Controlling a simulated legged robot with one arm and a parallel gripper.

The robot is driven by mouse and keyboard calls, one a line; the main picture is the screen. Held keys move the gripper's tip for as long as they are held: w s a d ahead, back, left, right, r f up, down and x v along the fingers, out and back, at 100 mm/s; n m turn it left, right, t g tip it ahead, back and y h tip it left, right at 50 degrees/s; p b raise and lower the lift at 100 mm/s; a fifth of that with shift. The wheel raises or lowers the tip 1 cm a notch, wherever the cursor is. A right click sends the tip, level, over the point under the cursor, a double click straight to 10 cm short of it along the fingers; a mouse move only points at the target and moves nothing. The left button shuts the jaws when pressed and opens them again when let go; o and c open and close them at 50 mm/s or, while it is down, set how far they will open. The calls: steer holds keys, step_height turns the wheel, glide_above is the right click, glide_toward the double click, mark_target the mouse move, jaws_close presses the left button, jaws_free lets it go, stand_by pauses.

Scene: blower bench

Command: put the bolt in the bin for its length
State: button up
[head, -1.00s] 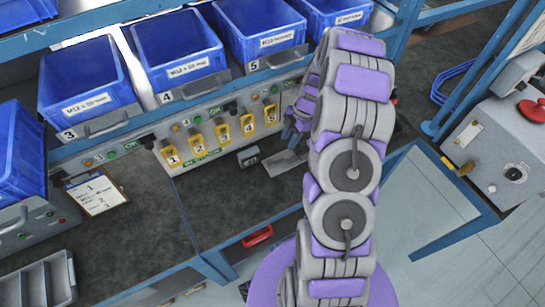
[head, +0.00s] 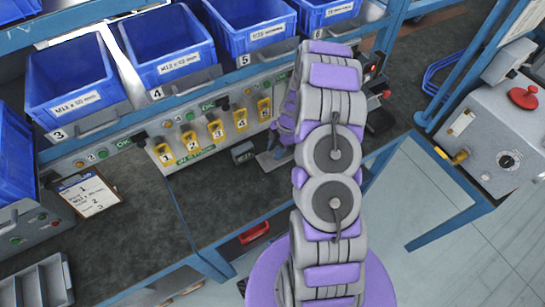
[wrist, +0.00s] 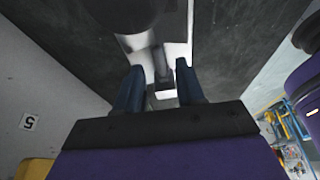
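My gripper (wrist: 160,80) points down at the bench top, with its two blue fingers apart. In the head view, my gripper (head: 281,146) is mostly hidden behind my arm, low over the bench. A dark grey, narrow piece (wrist: 162,70) shows between and beyond the fingers over a pale plate; it may be the bolt, but I cannot tell. The fingers do not visibly touch it. Blue bins stand on the shelf: bin 3 (head: 70,76), labelled M12 x 30 mm, bin 4 (head: 168,38), labelled M12 x 50 mm, and bin 5 (head: 248,12).
A panel with numbered yellow tags (head: 214,129) runs under the bins. A small dark gauge (head: 242,152) stands near my gripper. A clipboard (head: 89,193) lies at left, and a grey slotted tray (head: 40,283) is front left. A grey machine with a red knob (head: 523,96) stands at right.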

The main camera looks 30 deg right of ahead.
steer(key=shift+a+f, duration=0.2)
steer(key=shift+f, duration=0.25)
steer(key=shift+r, duration=0.15)
jaws_close()
step_height(320, 180, up, 7)
steer(key=shift+f+b, duration=0.1)
steer(key=shift+b, duration=0.2)
stand_by(0.4)
